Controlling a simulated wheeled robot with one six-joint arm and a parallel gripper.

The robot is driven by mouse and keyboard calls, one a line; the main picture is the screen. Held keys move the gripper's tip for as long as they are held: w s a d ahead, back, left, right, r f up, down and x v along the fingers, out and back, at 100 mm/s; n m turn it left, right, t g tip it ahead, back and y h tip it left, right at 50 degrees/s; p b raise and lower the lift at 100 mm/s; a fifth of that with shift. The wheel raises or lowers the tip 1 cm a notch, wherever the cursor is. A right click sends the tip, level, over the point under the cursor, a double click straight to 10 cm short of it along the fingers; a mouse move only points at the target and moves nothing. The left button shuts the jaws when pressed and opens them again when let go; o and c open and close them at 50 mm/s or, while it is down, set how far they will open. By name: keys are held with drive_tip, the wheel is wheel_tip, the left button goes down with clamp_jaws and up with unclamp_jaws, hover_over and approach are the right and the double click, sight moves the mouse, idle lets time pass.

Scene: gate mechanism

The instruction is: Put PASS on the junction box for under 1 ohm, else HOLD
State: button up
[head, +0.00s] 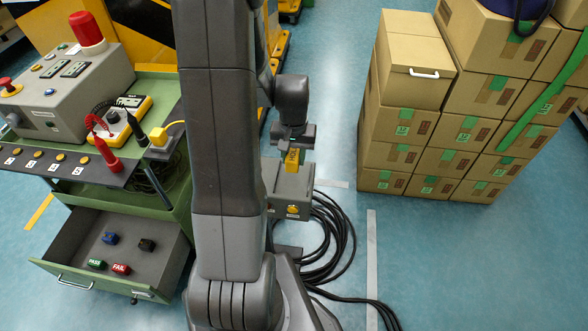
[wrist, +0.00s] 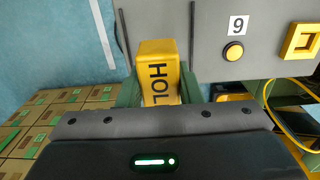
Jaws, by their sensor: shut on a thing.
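My gripper (head: 292,150) is shut on the yellow HOLD block (head: 291,161), over the grey junction box (head: 293,186). I cannot tell whether the block touches the box. The green PASS block (head: 96,264) lies in the open drawer (head: 66,240). The yellow meter (head: 125,118) stands on the green trolley; its reading is too small to read.
A red FAIL block (head: 121,268), a blue block (head: 110,239) and a black block (head: 147,245) lie in the drawer. Stacked cartons (head: 430,130) stand at the right. Black cable (head: 335,240) coils on the floor beside the junction box. My arm hides the middle.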

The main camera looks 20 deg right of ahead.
sight(293, 153)
drive_tip(key=shift+f, duration=3.15)
drive_tip(key=shift+f, duration=0.1)
drive_tip(key=o, duration=1)
drive_tip(key=shift+o, duration=0.2)
wheel_tip(293, 153, up, 12)
drive_tip(key=shift+r, duration=0.15)
